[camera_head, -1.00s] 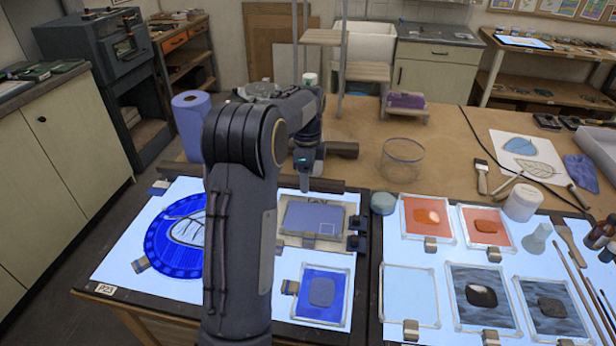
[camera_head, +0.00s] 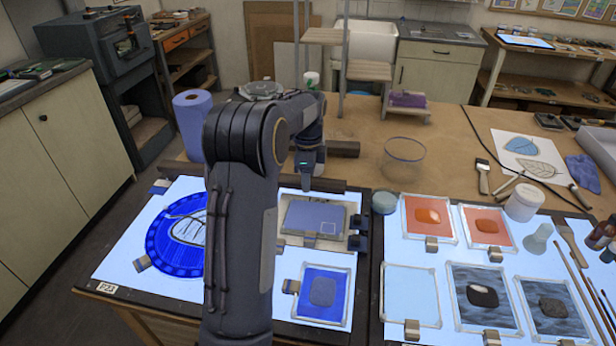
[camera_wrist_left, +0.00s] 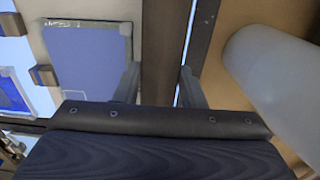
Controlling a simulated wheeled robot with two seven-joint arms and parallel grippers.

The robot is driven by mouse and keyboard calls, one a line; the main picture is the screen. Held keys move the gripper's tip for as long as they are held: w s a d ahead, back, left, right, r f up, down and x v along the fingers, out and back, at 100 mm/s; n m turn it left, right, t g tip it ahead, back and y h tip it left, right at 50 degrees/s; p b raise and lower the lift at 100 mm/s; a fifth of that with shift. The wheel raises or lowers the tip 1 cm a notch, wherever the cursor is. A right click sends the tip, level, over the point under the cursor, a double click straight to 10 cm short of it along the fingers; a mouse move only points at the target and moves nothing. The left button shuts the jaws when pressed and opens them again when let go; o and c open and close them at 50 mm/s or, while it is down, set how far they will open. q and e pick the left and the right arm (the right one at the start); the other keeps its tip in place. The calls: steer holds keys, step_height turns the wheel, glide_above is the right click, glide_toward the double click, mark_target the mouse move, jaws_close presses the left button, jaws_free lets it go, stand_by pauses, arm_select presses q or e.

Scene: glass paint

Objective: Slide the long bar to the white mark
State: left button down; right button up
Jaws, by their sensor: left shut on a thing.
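The long bar (camera_head: 331,186) is a dark brown strip lying along the back edge of the left light panel in the head view. In the left wrist view the bar (camera_wrist_left: 165,45) runs between the two fingers. My left gripper (camera_head: 305,188) is at the bar, near its right part, and is shut on it; the wrist view also shows the gripper (camera_wrist_left: 160,88). My arm hides part of the bar. A small white square outline (camera_head: 328,228) shows on the blue-grey glass; I cannot tell whether it is the white mark. My right gripper is not in view.
A shorter brown bar (camera_head: 343,148) lies behind on the wooden table. A paper roll (camera_head: 193,122) stands at left and a glass bowl (camera_head: 403,158) at right. Framed glass pieces (camera_head: 322,292) lie in front of the bar.

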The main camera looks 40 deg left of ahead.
arm_select(q)
steer(key=shift+s+d, duration=0.2)
steer(key=shift+s, duration=0.15)
steer(key=c, duration=0.9)
jaws_free()
step_height(320, 180, up, 8)
steer(key=shift+f, duration=0.25)
steer(key=shift+r, duration=0.15)
